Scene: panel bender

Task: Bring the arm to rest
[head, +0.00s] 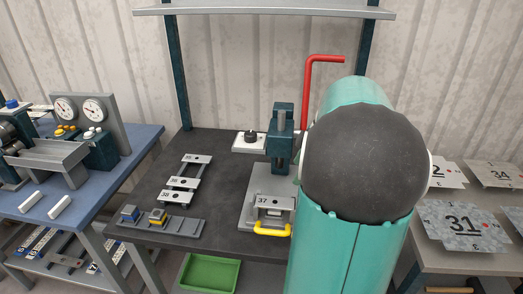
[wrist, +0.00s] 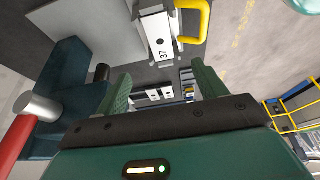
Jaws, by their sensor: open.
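My arm (head: 345,240), teal with a dark round joint, rises in front of the right part of the dark bench in the head view and hides what is behind it. My gripper (wrist: 163,82) shows in the wrist view with its two green fingers apart and nothing between them. The panel bender (head: 282,130) has a long red lever (head: 307,90) and stands just left of my arm. A plate marked 37 (head: 270,201) sits at its base by a yellow handle (head: 272,230). The plate also shows beyond my fingers in the wrist view (wrist: 156,38).
Small numbered plates (head: 182,183) lie on the bench's left part, behind a grey strip with two small blocks (head: 158,217). A green tray (head: 210,273) is below. A blue table (head: 85,190) with gauges is left; a table with numbered sheets (head: 460,222) is right.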

